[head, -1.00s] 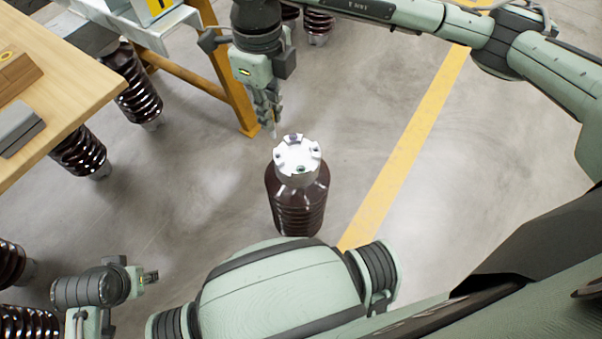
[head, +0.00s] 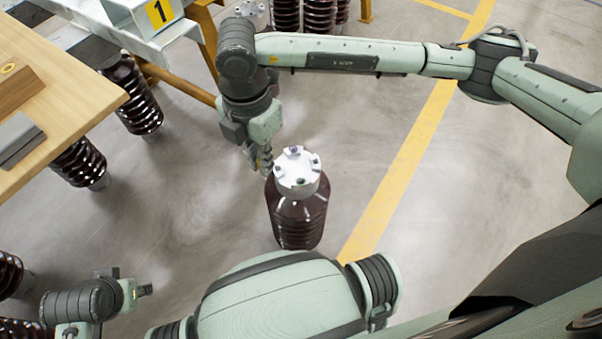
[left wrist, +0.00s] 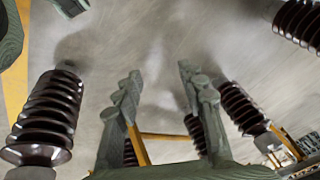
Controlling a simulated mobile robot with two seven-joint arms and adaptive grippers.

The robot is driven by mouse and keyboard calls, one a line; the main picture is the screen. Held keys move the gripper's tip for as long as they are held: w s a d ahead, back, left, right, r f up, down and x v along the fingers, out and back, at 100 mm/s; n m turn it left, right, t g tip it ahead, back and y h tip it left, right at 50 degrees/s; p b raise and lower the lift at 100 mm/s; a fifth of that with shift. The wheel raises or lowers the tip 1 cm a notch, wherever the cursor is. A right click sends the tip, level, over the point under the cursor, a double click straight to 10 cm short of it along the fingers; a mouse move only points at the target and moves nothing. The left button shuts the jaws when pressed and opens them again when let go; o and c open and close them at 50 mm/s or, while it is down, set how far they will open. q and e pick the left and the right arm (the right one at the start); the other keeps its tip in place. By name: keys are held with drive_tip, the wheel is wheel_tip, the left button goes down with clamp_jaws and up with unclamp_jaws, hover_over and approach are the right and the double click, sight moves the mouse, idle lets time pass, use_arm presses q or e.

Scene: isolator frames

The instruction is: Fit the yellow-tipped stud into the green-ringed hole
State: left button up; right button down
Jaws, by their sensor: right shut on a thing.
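The white cap (head: 296,177) sits on top of a dark brown ribbed insulator (head: 297,222) standing upright on the floor. Several small dark spots mark the cap; one near its front edge looks greenish (head: 300,182), too small to be sure it is the green-ringed hole. My right gripper (head: 265,172) is shut, pointing down just left of the cap. The stud in it is hidden now, and no yellow tip shows. I cannot tell whether gripper and cap touch. My left gripper (head: 146,290) is low at the left, away from the cap; in the left wrist view its fingers (left wrist: 162,76) are apart and empty.
A wooden table (head: 75,90) with blocks on it is at the left. More ribbed insulators (head: 137,100) stand around. The floor right of the capped insulator is clear, with a yellow line (head: 400,180).

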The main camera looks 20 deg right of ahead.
drive_tip(key=d+f, duration=0.2)
drive_tip(key=f, duration=0.1)
drive_tip(key=d+f, duration=0.2)
drive_tip(key=d, duration=0.1)
drive_tip(key=d+f, duration=0.3)
drive_tip(key=shift+w+f, duration=0.25)
drive_tip(key=shift+f, duration=0.1)
use_arm(q)
drive_tip(key=shift+w+d+f, duration=0.15)
drive_tip(key=shift+f, duration=0.8)
drive_tip(key=shift+f, duration=0.1)
use_arm(e)
drive_tip(key=shift+f, duration=0.1)
use_arm(q)
drive_tip(key=shift+r, duration=0.45)
use_arm(e)
drive_tip(key=c, duration=1.6)
unclamp_jaws()
